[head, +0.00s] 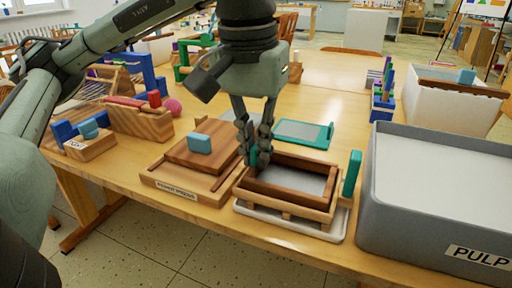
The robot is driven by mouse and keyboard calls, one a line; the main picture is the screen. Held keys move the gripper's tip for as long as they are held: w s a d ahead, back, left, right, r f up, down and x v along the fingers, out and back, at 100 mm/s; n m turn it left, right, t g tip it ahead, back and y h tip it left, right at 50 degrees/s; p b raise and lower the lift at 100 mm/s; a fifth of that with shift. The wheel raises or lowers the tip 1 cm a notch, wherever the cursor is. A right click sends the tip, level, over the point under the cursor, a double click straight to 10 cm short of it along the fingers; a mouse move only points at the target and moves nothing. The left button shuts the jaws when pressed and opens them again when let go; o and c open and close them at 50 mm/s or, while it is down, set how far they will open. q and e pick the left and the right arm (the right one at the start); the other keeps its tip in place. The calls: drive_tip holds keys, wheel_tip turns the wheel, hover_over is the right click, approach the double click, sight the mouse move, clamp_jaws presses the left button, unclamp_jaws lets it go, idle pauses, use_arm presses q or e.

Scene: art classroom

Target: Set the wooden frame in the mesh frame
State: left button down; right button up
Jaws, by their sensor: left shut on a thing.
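The wooden frame (271,194) is a dark brown open rectangle. It lies over the mesh frame (285,211), a lighter wooden frame on a white tray, and looks within its outline. I cannot tell whether it rests on the mesh frame or is slightly above it. Grey shows through the middle. My left gripper (258,160) points down at the wooden frame's back left corner, shut on a teal upright grip there; its fingers hide most of the grip. Another teal post (352,173) stands at the right side of the mesh frame. My right gripper is not in view.
A grey tub labelled PULP (372,205) stands close on the right. A wooden press with boards (180,183) and a light blue block (199,143) is on the left. A teal-edged flat panel (303,133) lies behind. Blocks and wooden holders fill the far left.

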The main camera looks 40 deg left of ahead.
use_arm(q)
drive_tip(key=c, duration=1.6)
unclamp_jaws()
drive_tip(key=shift+r, duration=0.1)
drive_tip(key=r, duration=0.4)
drive_tip(key=s+r, duration=0.1)
drive_tip(key=r, duration=0.6)
drive_tip(key=shift+s+d+r, duration=0.1)
drive_tip(key=shift+s+r, duration=0.15)
drive_tip(key=shift+r, duration=0.1)
